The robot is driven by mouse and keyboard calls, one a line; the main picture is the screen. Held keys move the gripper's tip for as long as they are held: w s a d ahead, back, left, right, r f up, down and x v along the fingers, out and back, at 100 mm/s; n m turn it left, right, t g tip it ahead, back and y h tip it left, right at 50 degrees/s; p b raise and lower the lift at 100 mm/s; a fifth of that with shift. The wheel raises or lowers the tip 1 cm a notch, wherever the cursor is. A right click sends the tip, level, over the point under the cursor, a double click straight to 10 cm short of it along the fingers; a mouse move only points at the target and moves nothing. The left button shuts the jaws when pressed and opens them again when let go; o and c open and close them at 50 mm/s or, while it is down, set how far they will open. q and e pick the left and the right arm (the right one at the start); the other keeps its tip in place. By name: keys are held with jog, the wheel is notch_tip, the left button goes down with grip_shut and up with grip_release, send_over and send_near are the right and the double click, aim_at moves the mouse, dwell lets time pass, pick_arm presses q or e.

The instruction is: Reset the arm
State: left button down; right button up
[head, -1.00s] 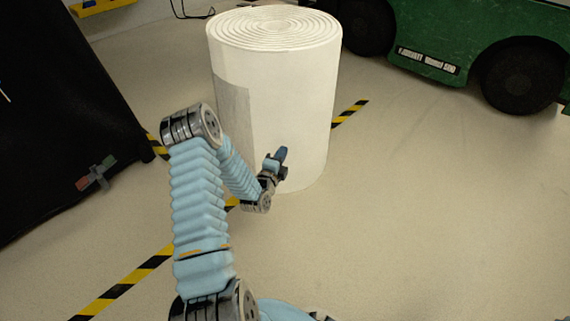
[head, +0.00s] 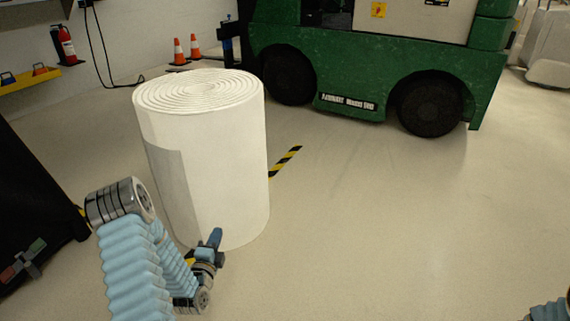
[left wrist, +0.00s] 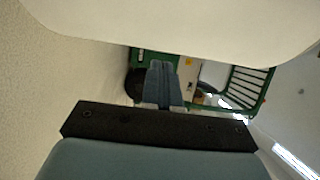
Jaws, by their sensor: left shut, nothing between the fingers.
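My left arm, in a light-blue ribbed sleeve, comes in at the lower left of the head view. Its gripper (head: 216,237) is at the foot of a large white roll (head: 215,160), in front of its lower part; I cannot tell whether they touch. In the left wrist view the blue fingers (left wrist: 163,85) are together with nothing between them. The pale surface above them there is probably the roll. A small blue and dark part of my right arm shows at the bottom right corner of the head view; the right gripper is not visible.
A green vehicle (head: 390,65) stands at the back. A black-covered cart (head: 30,215) is at the left edge. Two orange cones (head: 179,50) and a fire extinguisher (head: 66,45) are by the back wall. The floor (head: 400,220) right of the roll is clear.

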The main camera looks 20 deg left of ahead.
pick_arm(q)
jog(key=d+f+n+g+h, duration=0.3)
jog(key=d+f+n+g, duration=0.15)
jog(key=d, duration=0.45)
jog(key=d+f+n+g+h, duration=0.3)
jog(key=d+f, duration=0.3)
jog(key=d, duration=0.3)
jog(key=s+d+f+n+g+h, duration=0.2)
jog(key=s+d+f+n+g, duration=0.3)
jog(key=d, duration=0.3)
jog(key=s+d+n+g+h, duration=0.1)
jog(key=s+d+n+g, duration=0.2)
jog(key=s+d, duration=0.5)
jog(key=s+r+p, duration=0.3)
jog(key=r+p, duration=1.3)
jog(key=shift+r+n+g+h, duration=0.15)
jog(key=shift+n+g+h, duration=0.2)
jog(key=shift+g+h, duration=0.1)
jog(key=shift+a, duration=0.1)
jog(key=shift+a, duration=0.1)
